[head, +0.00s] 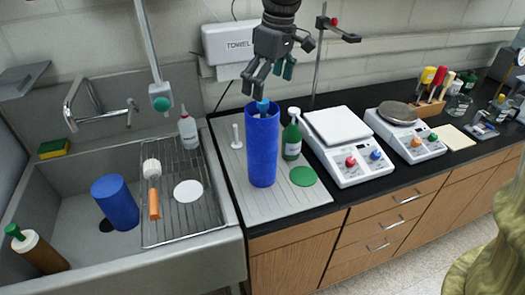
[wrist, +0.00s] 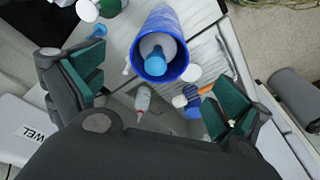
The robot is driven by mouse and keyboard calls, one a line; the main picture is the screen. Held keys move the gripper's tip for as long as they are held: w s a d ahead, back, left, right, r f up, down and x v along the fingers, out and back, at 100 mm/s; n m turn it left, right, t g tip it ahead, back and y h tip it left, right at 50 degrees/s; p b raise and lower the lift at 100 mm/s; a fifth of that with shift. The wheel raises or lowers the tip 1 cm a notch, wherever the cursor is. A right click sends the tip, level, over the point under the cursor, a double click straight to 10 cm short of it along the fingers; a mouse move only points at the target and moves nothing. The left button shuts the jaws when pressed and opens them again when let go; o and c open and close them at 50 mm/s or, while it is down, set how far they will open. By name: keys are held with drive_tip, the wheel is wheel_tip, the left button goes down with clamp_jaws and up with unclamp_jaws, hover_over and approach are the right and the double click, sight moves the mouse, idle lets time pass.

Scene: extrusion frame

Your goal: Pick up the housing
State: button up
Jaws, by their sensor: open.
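A tall blue open-topped cylinder (head: 263,150), which looks like the housing, stands upright on the grey ridged mat. A bottle-like thing with a light blue top (wrist: 155,62) is inside it, and its tip shows at the rim in the head view. My gripper (head: 270,80) is open and empty above the cylinder, tilted. In the wrist view the cylinder (wrist: 168,22) lies between and beyond the teal finger pads (wrist: 155,80), apart from them. A shorter blue cylinder (head: 115,202) leans in the sink; I cannot tell whether it is a housing too.
A green bottle (head: 291,138) and green disc (head: 303,176) are close right of the tall cylinder. A white stand (head: 237,137) is left. A drying rack (head: 180,210) holds a bottle and brush. A towel dispenser (head: 235,42) is behind.

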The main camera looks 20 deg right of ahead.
sight(262, 111)
drive_tip(key=f, duration=0.2)
drive_tip(key=w+f, duration=0.1)
drive_tip(key=shift+a+f+p, duration=0.2)
drive_tip(key=shift+a+p, duration=0.1)
drive_tip(key=shift+p, duration=0.05)
drive_tip(key=shift+s+f+p, duration=0.2)
drive_tip(key=shift+f+p, duration=0.15)
drive_tip(key=shift+f, duration=0.1)
drive_tip(key=shift+w+a+f+p, duration=0.15)
drive_tip(key=shift+f+p, duration=0.15)
drive_tip(key=shift+f, duration=0.45)
drive_tip(key=shift+w+f+p, duration=0.1)
drive_tip(key=shift+f+p, duration=0.25)
drive_tip(key=shift+f, duration=0.45)
drive_tip(key=shift+w+a+f+p, duration=0.15)
drive_tip(key=shift+f+p, duration=0.15)
drive_tip(key=shift+f, duration=0.45)
drive_tip(key=c, duration=1.8)
drive_tip(key=shift+w+r, duration=0.1)
drive_tip(key=shift+r, duration=0.1)
drive_tip(key=shift+c, duration=0.2)
